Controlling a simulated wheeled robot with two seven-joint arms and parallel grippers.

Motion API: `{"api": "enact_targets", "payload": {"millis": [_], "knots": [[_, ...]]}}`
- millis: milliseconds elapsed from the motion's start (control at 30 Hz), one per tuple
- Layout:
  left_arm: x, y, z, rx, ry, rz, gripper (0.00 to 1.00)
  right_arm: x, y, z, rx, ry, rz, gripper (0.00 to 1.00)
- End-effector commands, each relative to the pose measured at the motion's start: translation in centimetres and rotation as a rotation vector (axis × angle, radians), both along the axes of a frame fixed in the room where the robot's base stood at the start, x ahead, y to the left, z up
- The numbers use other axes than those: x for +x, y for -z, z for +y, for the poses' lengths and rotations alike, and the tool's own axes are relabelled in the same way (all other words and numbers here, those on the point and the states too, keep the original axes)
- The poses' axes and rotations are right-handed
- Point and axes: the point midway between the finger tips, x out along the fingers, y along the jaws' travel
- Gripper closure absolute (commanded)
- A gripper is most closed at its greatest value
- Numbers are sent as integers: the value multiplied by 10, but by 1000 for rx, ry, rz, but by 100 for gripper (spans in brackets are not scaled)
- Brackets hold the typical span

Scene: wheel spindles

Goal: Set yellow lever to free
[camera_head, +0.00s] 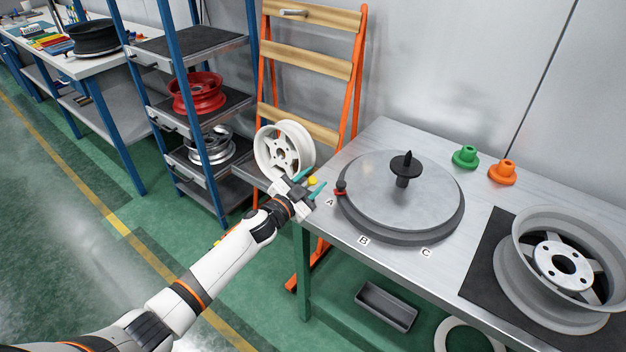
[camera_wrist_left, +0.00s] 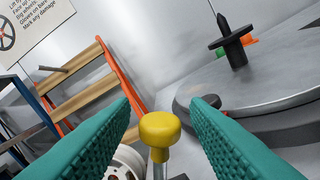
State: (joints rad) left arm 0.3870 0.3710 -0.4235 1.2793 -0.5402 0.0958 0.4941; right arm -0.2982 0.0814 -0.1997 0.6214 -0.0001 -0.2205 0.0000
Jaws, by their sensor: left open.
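The yellow lever's round knob (camera_head: 312,181) shows in the head view beside my left gripper, near the left edge of the workbench. In the left wrist view the yellow knob (camera_wrist_left: 160,130) sits on a thin metal stem, between the two green fingers. My left gripper (camera_head: 308,186) is open, its fingers on either side of the knob with visible gaps. The same gripper (camera_wrist_left: 160,125) fills the lower wrist view. The lever's base and any position marks on it are hidden. My right gripper is not in view.
A grey turntable (camera_head: 390,190) with a black spindle (camera_head: 404,168) and a red marker (camera_head: 340,190) lies right of the gripper, near labels A, B and C. A white wheel (camera_head: 284,148) stands behind the gripper. A grey wheel (camera_head: 560,265) lies on the bench's right.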

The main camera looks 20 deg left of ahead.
Motion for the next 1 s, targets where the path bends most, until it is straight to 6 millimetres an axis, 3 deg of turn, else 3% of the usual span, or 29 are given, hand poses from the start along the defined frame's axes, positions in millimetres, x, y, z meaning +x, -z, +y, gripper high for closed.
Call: {"api": "enact_targets", "payload": {"millis": [367, 633, 1000], "knots": [[6, 0, -3, 0, 1, 0, 58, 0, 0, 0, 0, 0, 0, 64], [6, 0, -3, 0, 1, 0, 99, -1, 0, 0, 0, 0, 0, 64], [7, -2, -1, -22, 1, 9, 100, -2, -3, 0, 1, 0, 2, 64]]}}
